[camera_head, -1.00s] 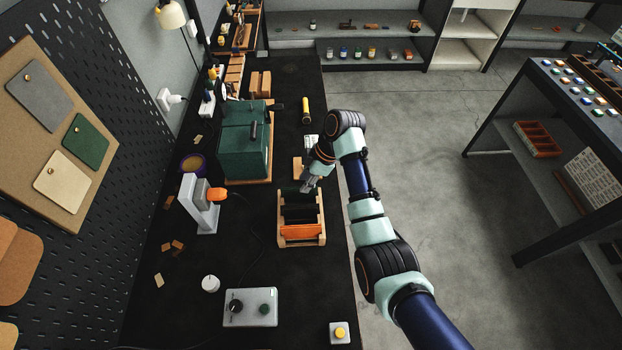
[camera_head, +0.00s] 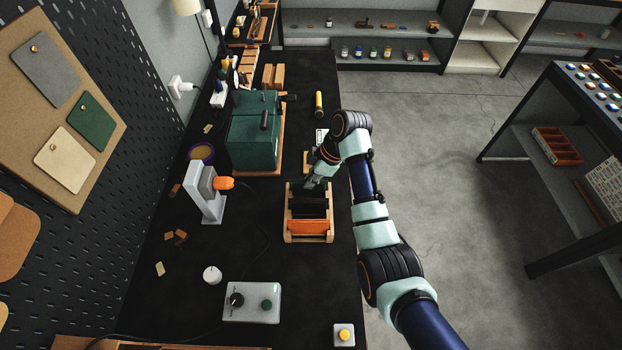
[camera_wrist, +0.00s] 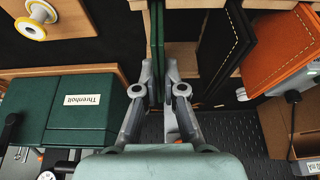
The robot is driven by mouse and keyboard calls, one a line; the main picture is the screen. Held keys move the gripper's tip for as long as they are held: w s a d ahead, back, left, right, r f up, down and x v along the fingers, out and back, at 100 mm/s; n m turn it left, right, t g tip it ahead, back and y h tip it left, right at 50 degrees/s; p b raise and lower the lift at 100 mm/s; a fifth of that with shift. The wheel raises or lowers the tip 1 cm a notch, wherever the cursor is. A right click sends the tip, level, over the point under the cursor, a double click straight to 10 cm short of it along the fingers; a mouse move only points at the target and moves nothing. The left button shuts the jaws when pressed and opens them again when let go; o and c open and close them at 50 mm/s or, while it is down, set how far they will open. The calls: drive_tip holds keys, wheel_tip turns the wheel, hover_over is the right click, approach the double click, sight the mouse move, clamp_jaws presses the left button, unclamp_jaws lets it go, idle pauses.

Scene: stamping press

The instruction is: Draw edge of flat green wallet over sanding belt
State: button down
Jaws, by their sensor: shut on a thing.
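A wooden rack (camera_head: 291,228) holds upright wallets. An orange wallet (camera_head: 307,227) is at its near end, with black ones (camera_head: 309,206) behind. In the wrist view, a flat dark green wallet (camera_wrist: 155,38) stands edge-on between the fingers of my gripper (camera_wrist: 163,78), shut on it. The black wallet (camera_wrist: 222,45) and orange wallet (camera_wrist: 283,48) are to its right. In the head view my gripper (camera_head: 312,182) is at the rack's far end, partly hidden by my arm. A grey stand with an orange part (camera_head: 222,183) stands left of the rack; I cannot tell whether it carries the sanding belt.
A green press (camera_head: 253,142) stands behind and left of the rack. A control box (camera_head: 252,303), a white knob (camera_head: 212,274) and a yellow button (camera_head: 344,334) are nearer. A yellow-rimmed wheel (camera_wrist: 36,22) shows in the wrist view.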

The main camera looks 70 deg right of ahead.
drive_tip(key=shift+r, duration=0.3)
wheel_tip(320, 180, up, 7)
drive_tip(key=p, duration=0.7)
idle(0.4)
